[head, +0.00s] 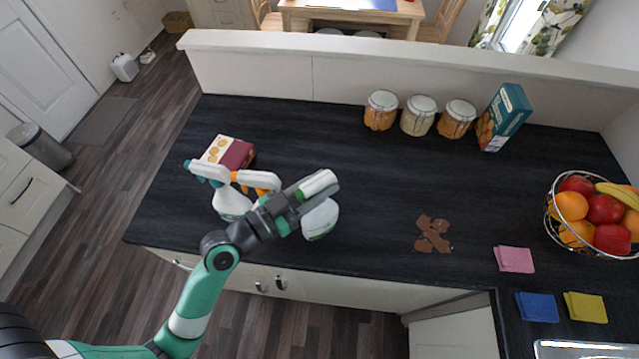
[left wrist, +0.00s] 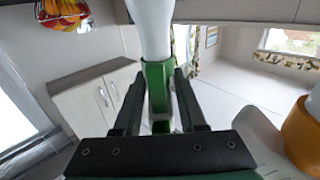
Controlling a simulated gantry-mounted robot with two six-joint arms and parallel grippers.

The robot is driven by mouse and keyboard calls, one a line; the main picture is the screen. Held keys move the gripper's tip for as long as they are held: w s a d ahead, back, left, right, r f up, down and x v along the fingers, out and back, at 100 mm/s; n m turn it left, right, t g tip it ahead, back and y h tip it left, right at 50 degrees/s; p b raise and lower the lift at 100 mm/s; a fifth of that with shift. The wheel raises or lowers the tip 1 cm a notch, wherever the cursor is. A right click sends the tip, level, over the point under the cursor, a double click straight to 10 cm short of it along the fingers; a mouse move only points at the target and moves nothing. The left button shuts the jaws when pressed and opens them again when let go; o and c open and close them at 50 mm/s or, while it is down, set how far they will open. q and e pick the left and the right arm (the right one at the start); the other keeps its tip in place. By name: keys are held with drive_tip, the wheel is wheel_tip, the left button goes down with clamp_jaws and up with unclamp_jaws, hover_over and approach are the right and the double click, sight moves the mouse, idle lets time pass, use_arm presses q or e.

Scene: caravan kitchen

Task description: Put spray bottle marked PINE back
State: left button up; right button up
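My left gripper (head: 298,198) is over the counter near its front edge. Its fingers are closed around the green neck (left wrist: 158,85) of a white spray bottle (head: 320,220), which has green parts. No marking on it is legible, so I cannot read PINE. I cannot tell whether its base touches the counter. To its left stand a white spray bottle with a teal trigger (head: 231,205) and one with an orange trigger (head: 258,181), partly hidden by my arm. An orange collar (left wrist: 303,140) shows close at the right of the left wrist view. My right gripper is not in view.
A maroon box (head: 236,153) lies behind the bottles. Several jars (head: 419,115) and a teal box (head: 505,117) stand along the back. A brown spill (head: 433,234), a pink cloth (head: 514,259) and a fruit basket (head: 551,222) are to the right. The counter's middle is clear.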

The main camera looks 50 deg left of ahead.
use_arm(q)
drive_tip(key=shift+o, duration=1.1)
drive_tip(key=shift+r+p, duration=0.3)
drive_tip(key=s+b, duration=0.2)
drive_tip(key=s, duration=1)
drive_tip(key=shift+a, duration=0.25)
drive_tip(key=shift+f, duration=0.15)
